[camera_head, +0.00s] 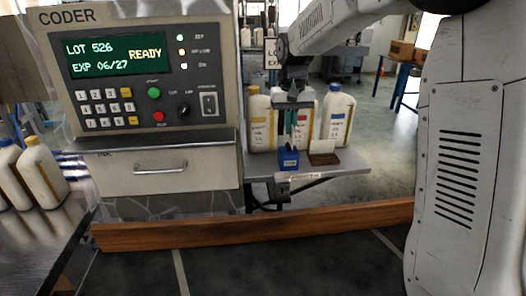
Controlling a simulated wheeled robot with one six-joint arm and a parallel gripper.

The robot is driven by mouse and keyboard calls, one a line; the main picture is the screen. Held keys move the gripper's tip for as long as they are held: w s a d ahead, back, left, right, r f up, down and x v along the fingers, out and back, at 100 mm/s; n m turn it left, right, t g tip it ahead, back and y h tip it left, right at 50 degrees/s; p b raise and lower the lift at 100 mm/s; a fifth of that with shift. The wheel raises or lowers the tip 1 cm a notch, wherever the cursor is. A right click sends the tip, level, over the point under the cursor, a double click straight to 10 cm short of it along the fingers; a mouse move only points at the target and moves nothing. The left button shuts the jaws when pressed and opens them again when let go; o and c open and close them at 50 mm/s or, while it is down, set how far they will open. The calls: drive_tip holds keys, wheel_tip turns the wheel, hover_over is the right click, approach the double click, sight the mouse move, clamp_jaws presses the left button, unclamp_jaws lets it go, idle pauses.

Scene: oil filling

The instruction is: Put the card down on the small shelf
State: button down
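My gripper (291,138) points down over the small grey shelf (350,168) right of the coder. Its narrow fingers end at or just above a small blue block (288,160) near the shelf's front edge. I cannot tell whether the fingers hold the block or are only in front of it. A white card (271,52) with "LO" and "EX" lettering shows upright beside my wrist, partly hidden by it. What supports the card is not visible. A brown pad with a pale upright piece (323,157) lies on the shelf, right of the blue block.
White bottles with yellow, red and blue caps (337,115) stand at the shelf's back. The coder (140,75) reads "LOT 526 EXP 06/27 READY" above a closed drawer (160,168). More bottles (40,172) stand at left. A wooden rail (250,226) crosses in front.

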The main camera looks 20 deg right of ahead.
drive_tip(key=w+a, duration=0.6)
drive_tip(key=w, duration=0.1)
drive_tip(key=f, duration=1.1)
drive_tip(key=shift+s+d, duration=0.15)
drive_tip(key=shift+d, duration=0.05)
drive_tip(key=shift+w+a+f, duration=0.15)
drive_tip(key=shift+w+f, duration=0.05)
drive_tip(key=shift+f, duration=0.1)
drive_tip(key=shift+f, duration=0.15)
drive_tip(key=c, duration=1.8)
unclamp_jaws()
drive_tip(key=shift+o, duration=0.6)
